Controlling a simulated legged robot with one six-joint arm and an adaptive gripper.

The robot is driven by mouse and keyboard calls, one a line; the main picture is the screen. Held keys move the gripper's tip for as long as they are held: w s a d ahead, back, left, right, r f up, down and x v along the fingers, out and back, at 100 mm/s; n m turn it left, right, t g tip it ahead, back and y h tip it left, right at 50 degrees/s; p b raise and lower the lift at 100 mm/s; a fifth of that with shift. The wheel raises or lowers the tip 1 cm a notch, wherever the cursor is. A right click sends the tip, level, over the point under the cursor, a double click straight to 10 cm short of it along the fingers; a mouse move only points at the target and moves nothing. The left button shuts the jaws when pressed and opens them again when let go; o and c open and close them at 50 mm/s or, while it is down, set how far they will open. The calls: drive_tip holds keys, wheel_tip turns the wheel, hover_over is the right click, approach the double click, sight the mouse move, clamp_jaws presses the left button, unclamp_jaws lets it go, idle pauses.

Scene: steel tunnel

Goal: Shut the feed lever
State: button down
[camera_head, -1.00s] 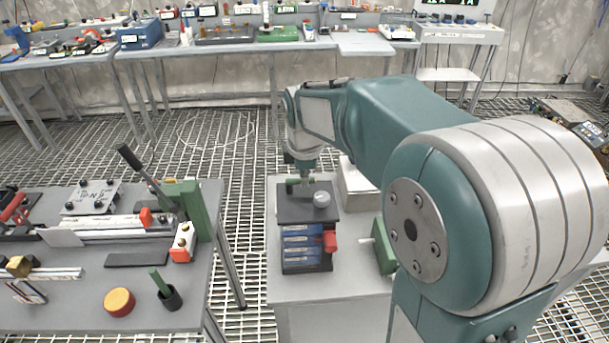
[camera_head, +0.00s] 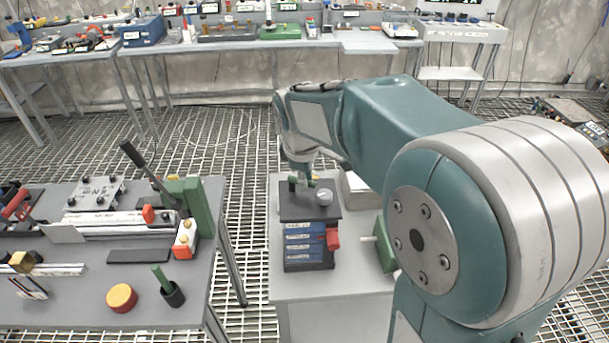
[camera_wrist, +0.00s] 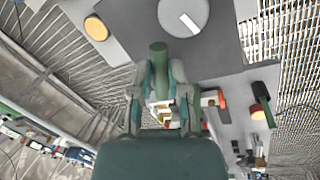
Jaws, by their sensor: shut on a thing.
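The feed lever appears to be the short green handle (camera_head: 294,180) on the black top of a small unit (camera_head: 289,214) with a stack of blue fronts. In the wrist view the green handle (camera_wrist: 158,54) stands between the two fingertips of my gripper (camera_wrist: 160,72). My gripper (camera_head: 304,179) is shut on it, low over the black top, and hides part of the lever. A round grey knob (camera_head: 323,197) sits close beside the gripper on the same top. It shows in the wrist view as a grey disc (camera_wrist: 184,12) with a white mark.
The left bench (camera_head: 65,310) holds a black-handled lever (camera_head: 148,170), a yellow-topped button (camera_head: 122,297) and a black cup (camera_head: 172,294).

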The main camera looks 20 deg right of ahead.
drive_tip(key=m, duration=0.2)
drive_tip(key=s+m, duration=0.1)
drive_tip(key=shift+a+f+m+g, duration=0.1)
drive_tip(key=shift+a+m+g, duration=0.2)
drive_tip(key=shift+a, duration=0.05)
drive_tip(key=m, duration=0.1)
drive_tip(key=a+m, duration=0.1)
drive_tip(key=m, duration=0.1)
drive_tip(key=shift+s+m+g+h, duration=0.15)
drive_tip(key=shift+m+g+h, duration=0.15)
drive_tip(key=shift+g+h, duration=0.1)
drive_tip(key=m, duration=0.2)
drive_tip(key=a+m, duration=0.1)
drive_tip(key=m+g, duration=0.1)
drive_tip(key=m, duration=0.1)
drive_tip(key=shift+a+m, duration=0.3)
drive_tip(key=shift+a, duration=0.1)
drive_tip(key=c, duration=0.6)
unclamp_jaws()
drive_tip(key=shift+s+a, duration=0.1)
drive_tip(key=shift+c, duration=0.2)
drive_tip(key=shift+a, duration=0.1)
